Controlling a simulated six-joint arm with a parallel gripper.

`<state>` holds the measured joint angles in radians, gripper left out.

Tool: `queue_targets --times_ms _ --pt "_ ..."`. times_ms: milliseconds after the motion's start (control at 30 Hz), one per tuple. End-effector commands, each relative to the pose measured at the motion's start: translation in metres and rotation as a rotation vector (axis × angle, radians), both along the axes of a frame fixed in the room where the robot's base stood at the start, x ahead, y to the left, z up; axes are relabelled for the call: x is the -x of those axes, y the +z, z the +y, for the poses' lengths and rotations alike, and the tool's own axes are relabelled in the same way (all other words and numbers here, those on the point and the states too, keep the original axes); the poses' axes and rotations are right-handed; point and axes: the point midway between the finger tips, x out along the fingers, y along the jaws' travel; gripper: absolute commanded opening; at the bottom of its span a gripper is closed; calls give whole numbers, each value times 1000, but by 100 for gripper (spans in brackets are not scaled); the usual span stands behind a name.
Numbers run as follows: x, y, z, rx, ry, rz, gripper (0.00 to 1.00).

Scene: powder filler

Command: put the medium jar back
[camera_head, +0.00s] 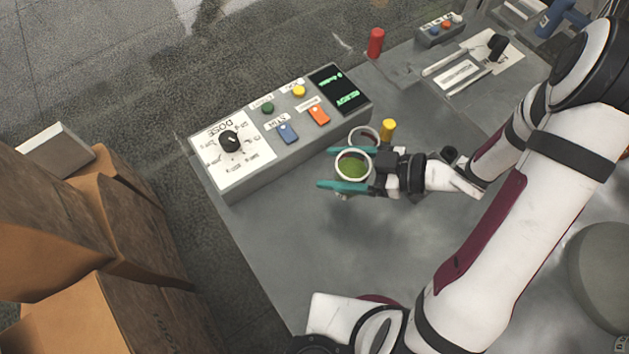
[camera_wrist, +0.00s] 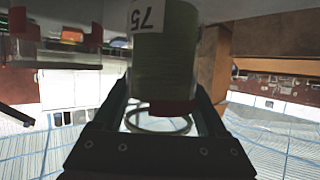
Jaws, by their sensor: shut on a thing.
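A jar (camera_head: 352,166) with a pale rim and green contents sits between the teal fingers of my gripper (camera_head: 325,167). The gripper is shut on it. In the wrist view the jar (camera_wrist: 165,55) shows a green body, a white label reading "75" upside down, and a dark red part near the gripper (camera_wrist: 165,105). From its label alone I cannot tell its size class. A second pale round rim (camera_head: 363,136) shows just behind the held jar, partly hidden by it. Whether the held jar touches the bench is not clear.
The grey control panel (camera_head: 265,160) with a dose dial, coloured buttons and a lit display stands behind the gripper. A yellow cylinder (camera_head: 388,130) is close behind the wrist. A red cylinder (camera_head: 375,43) stands farther back. The grey bench (camera_head: 290,240) is bare in front.

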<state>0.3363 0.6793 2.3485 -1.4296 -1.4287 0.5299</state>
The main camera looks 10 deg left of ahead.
Motion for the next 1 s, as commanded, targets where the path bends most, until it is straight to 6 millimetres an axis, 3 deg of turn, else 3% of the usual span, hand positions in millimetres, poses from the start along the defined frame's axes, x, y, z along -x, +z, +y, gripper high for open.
queue_targets --times_ms 100,233,500,867,900,1000 --pt "2 -18 30 1 7 4 1" --pt "0 -29 48 0 4 1 1" --pt "0 -70 52 0 1 1 1" --pt "0 -74 51 0 2 -1 1" --pt "0 -74 51 0 2 -1 80" --pt "0 -74 51 0 2 -1 98"
